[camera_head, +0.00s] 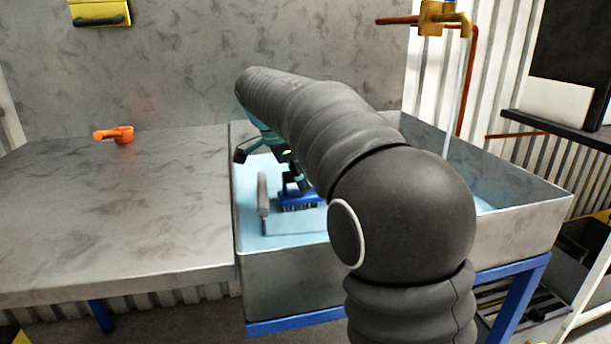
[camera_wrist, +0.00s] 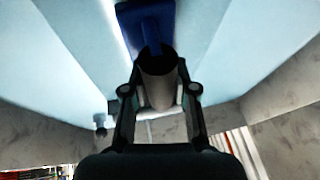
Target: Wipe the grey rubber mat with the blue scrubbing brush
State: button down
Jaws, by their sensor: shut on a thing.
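The blue scrubbing brush (camera_head: 299,195) is inside the metal basin, bristles down, just above or on a pale blue surface; I cannot tell which. In the wrist view the brush's blue head (camera_wrist: 145,22) lies beyond a dark grey, rounded handle (camera_wrist: 157,90). My gripper (camera_wrist: 158,82) is shut on that handle, one finger on each side. In the head view my gripper (camera_head: 290,170) is partly hidden by my arm. A grey, rounded upright slab (camera_head: 263,196) stands left of the brush; I cannot tell if it is the rubber mat. No flat grey mat shows clearly.
The metal basin (camera_head: 290,275) has raised walls and a pale blue inside. An orange object (camera_head: 114,134) lies at the back of the metal worktop (camera_head: 110,220), which is otherwise clear. A brass tap (camera_head: 440,18) with a thin pale stream hangs over the basin's back right.

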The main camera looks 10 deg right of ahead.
jog(key=shift+a, duration=0.15)
jog(key=shift+w+a, duration=0.1)
jog(key=shift+a, duration=0.7)
jog(key=shift+p, duration=0.3)
jog(key=shift+w+p, duration=0.3)
jog(key=shift+w, duration=0.3)
jog(key=shift+f, duration=0.1)
jog(key=shift+d, duration=0.15)
jog(key=shift+s+d, duration=0.1)
jog(key=shift+d, duration=0.85)
jog(key=shift+d, duration=0.1)
